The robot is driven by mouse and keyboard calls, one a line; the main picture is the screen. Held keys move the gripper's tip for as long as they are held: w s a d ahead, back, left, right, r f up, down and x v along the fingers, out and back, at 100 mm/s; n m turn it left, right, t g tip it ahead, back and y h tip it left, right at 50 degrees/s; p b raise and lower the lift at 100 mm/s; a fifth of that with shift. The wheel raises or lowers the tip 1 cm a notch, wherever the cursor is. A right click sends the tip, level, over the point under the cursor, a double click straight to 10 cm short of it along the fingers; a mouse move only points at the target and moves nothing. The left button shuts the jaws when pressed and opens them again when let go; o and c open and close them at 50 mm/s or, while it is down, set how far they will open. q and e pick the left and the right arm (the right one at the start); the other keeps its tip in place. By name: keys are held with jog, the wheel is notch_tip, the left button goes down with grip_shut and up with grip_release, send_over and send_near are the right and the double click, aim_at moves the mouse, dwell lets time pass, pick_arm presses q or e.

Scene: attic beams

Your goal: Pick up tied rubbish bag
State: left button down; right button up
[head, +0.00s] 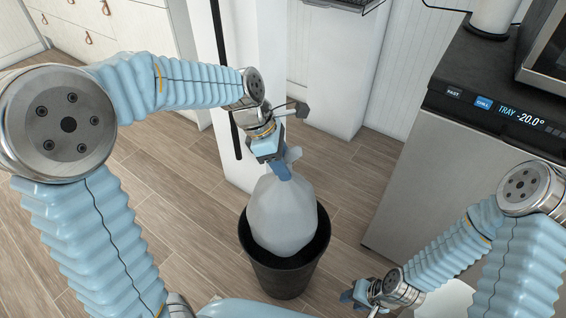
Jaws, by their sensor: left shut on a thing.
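A tied, pale grey rubbish bag (281,214) sits upright in a black bin (284,277), its upper part above the rim and its lower part hidden inside. My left gripper (282,171) comes from above and is shut on the bag's tied neck. A bit of the knot sticks out beside the fingers. My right gripper (352,297) is low at the bottom right, apart from the bin. Its fingers are small and partly hidden, so I cannot tell whether they are open.
A grey appliance with a lit display (503,108) stands at the right. White drawers (85,35) are at the back left, and a white cabinet (334,60) is behind the bin. The wood floor (185,205) left of the bin is clear.

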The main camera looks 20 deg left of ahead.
aim_at(285, 149)
pick_arm(q)
jog(key=shift+r+p, duration=1.15)
jog(key=shift+r, duration=0.5)
jog(key=shift+w+r, duration=0.1)
jog(key=shift+r, duration=0.15)
jog(key=shift+r+b, duration=0.3)
jog(key=shift+r, duration=1.45)
